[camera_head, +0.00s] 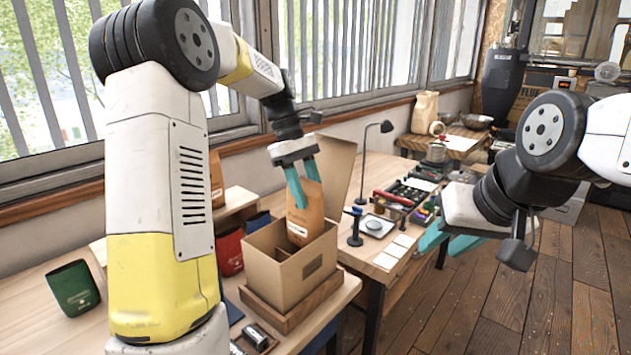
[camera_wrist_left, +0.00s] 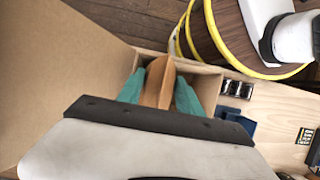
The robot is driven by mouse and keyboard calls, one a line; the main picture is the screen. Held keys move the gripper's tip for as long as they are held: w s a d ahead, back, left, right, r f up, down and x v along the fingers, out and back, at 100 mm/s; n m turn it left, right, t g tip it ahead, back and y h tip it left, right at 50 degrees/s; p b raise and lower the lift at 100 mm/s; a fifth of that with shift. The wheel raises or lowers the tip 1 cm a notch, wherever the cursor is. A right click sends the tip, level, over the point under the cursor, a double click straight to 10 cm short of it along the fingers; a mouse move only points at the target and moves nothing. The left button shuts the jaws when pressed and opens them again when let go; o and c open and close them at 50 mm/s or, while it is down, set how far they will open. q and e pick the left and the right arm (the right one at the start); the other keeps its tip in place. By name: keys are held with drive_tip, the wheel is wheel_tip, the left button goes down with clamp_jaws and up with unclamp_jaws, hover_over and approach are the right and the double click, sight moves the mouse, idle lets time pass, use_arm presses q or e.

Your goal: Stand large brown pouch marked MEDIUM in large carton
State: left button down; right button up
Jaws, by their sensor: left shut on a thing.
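The large brown pouch (camera_head: 305,212) is upright in the head view, its lower part inside the large carton (camera_head: 284,282) and its top above the rim. Its printed label is too small to read. My left gripper (camera_head: 304,192) is shut on the pouch's top from above. In the left wrist view the pouch (camera_wrist_left: 160,84) sits between the teal fingers of my left gripper (camera_wrist_left: 160,92), within the carton (camera_wrist_left: 205,79). The pouch's bottom is hidden by the carton wall. My right gripper (camera_head: 447,243) is away to the right, over the floor; its finger gap is unclear.
The carton stands in a wooden tray (camera_head: 291,317) on the bench, with a tall flap (camera_head: 332,165) raised at its back. A green pouch (camera_head: 73,288) and a red pouch (camera_head: 231,252) stand to its left. A desk lamp (camera_head: 387,127) and a scale (camera_head: 377,226) are to its right.

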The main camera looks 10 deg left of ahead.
use_arm(q)
drive_tip(key=shift+f, duration=3.9)
drive_tip(key=shift+c, duration=2)
unclamp_jaws()
drive_tip(key=shift+r, duration=3.5)
drive_tip(key=s+a+r+m+t, duration=0.2)
drive_tip(key=s+m+t, duration=0.2)
drive_tip(key=s, duration=0.6)
drive_tip(key=s+a+r+m+t+y, duration=0.1)
drive_tip(key=s+m+t, duration=0.3)
drive_tip(key=s+m, duration=0.4)
drive_tip(key=s+a+r, duration=0.1)
drive_tip(key=s, duration=0.2)
drive_tip(key=shift+s+t, duration=0.25)
drive_tip(key=shift+t, duration=0.05)
